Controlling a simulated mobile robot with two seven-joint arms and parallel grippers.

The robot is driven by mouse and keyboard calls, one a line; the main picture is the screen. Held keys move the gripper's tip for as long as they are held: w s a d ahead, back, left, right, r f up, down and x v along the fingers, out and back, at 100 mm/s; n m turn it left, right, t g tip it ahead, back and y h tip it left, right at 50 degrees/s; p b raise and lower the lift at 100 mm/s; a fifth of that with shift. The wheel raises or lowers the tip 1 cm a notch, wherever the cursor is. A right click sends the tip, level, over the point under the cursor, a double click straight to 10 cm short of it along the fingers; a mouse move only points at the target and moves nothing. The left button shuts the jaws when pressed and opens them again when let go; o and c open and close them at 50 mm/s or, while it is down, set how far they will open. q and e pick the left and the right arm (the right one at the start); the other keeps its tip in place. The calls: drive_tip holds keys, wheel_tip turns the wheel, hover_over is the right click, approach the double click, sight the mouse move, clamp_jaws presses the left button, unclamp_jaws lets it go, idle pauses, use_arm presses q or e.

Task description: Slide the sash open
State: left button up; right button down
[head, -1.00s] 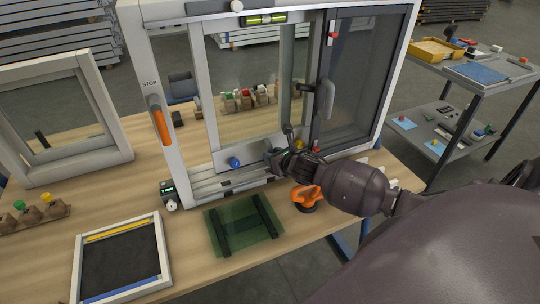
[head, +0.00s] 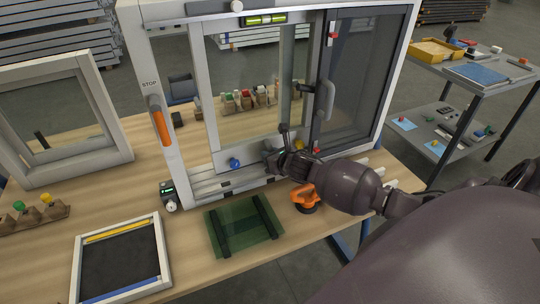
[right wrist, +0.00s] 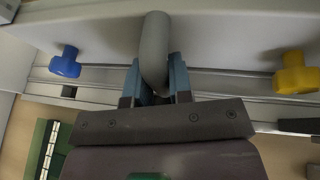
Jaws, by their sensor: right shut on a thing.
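The pale sash (head: 203,100) sits in a large upright grey frame (head: 152,60) on the workbench, left of a dark glazed panel (head: 357,80). A blue knob (head: 235,163) is on its bottom rail and also shows in the right wrist view (right wrist: 65,62), with a yellow knob (right wrist: 295,73) to the right. My right gripper (head: 272,158) is at the bottom rail, right of the blue knob. In the right wrist view its blue fingers (right wrist: 158,80) are shut on a rounded grey handle (right wrist: 154,45). My left gripper is not in view.
The frame's left post bears a STOP label and an orange grip (head: 160,125). On the bench in front are a small meter (head: 169,194), a green glass pane (head: 243,228), an orange suction cup (head: 304,197) and a tray (head: 163,255). Another frame (head: 100,105) stands left.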

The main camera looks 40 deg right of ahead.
drive_tip(key=d, duration=0.2)
drive_tip(key=s+d, duration=0.1)
drive_tip(key=d, duration=0.1)
drive_tip(key=c, duration=1.3)
unclamp_jaws()
drive_tip(key=shift+a, duration=0.1)
drive_tip(key=p+v, duration=0.1)
drive_tip(key=v, duration=0.9)
drive_tip(key=shift+s+r, duration=0.25)
drive_tip(key=shift+s, duration=0.1)
